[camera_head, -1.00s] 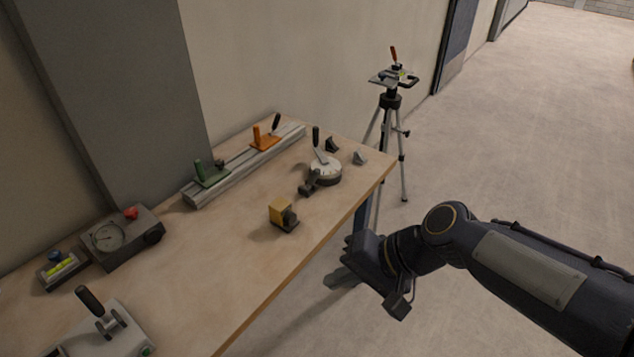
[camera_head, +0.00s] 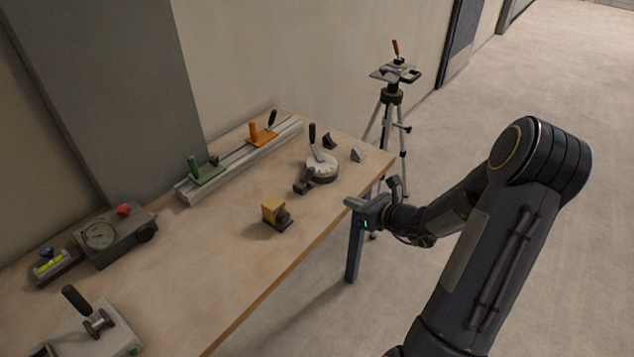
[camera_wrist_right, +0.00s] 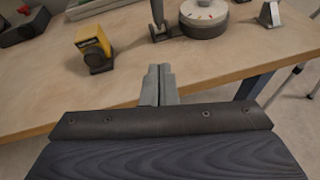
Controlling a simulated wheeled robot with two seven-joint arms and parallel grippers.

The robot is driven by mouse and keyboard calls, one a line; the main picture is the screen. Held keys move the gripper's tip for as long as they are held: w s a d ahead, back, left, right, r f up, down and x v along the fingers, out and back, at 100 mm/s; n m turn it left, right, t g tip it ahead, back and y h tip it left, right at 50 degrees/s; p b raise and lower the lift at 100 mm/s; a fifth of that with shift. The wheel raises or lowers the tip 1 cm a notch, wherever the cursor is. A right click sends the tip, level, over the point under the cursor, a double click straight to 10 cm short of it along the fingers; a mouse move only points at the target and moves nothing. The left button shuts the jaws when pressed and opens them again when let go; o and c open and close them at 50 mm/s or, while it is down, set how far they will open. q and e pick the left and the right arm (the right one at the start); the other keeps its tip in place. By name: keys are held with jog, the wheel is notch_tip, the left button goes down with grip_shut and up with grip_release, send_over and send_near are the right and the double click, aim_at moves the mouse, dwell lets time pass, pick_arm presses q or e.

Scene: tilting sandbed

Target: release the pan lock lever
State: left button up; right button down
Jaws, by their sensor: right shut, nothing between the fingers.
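A tripod (camera_head: 392,97) stands on the floor beyond the table's far right corner. Its head carries a flat plate (camera_head: 394,73) with an upright orange-red handle (camera_head: 396,48). A small dark lever or knob (camera_head: 403,127) sticks out at its right side. I cannot tell which part is the pan lock lever. My right gripper (camera_head: 352,203) is shut and empty at the table's right edge, in front of the tripod and well apart from it. In the right wrist view its closed fingers (camera_wrist_right: 159,74) point over the table edge. My left gripper is not in view.
The wooden table (camera_head: 235,245) holds a round dial with a black handle (camera_head: 321,167), a yellow block (camera_head: 272,209), a rail (camera_head: 240,160) with green and orange clamps, a gauge box (camera_head: 115,235) and a lever plate (camera_head: 110,335). Floor at right is clear.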

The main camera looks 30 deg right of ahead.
jog(key=p, duration=0.1)
send_near(309, 179)
jog(key=f, duration=0.2)
jog(key=w+f, duration=0.1)
jog(key=shift+w+a+f, duration=0.2)
jog(key=shift+a+f, duration=0.05)
jog(key=shift+f, duration=0.15)
jog(key=shift+w+a+r+p, duration=0.1)
jog(key=shift+w+r+p, duration=0.15)
jog(key=shift+w, duration=0.45)
jog(key=shift+w+a+r+p, duration=0.1)
jog(key=shift+w+r+p, duration=0.15)
jog(key=shift+w, duration=0.4)
jog(key=shift+w+a+r+p, duration=0.1)
jog(key=shift+w+r+p, duration=0.15)
jog(key=shift+w, duration=0.45)
